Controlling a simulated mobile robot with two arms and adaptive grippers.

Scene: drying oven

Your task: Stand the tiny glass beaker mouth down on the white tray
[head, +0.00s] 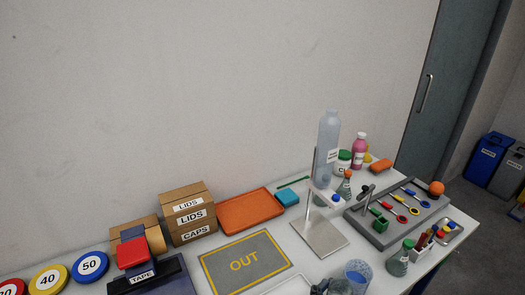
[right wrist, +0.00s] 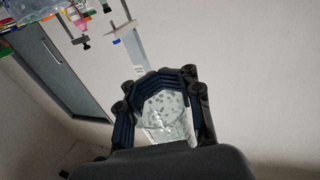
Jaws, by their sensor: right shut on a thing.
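In the right wrist view my right gripper (right wrist: 163,95) is shut on the tiny glass beaker (right wrist: 165,112), a clear vessel with a speckled look between the dark fingers. I cannot tell which way its mouth faces. In the head view my right gripper (head: 331,287) shows only in part at the bottom edge. Beside it is a bluish speckled cup-like vessel (head: 357,279); I cannot tell whether they touch. The white tray (head: 277,289) shows only as a rim at the bottom edge, left of the gripper. My left gripper is out of view.
A grey OUT mat (head: 243,262) lies behind the tray. A metal stand (head: 319,237) with a tall bottle (head: 327,140) by it rises behind the gripper. A grey tool board (head: 398,212) and flasks are at right. Boxes (head: 190,213) and an orange tray (head: 251,208) are at left.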

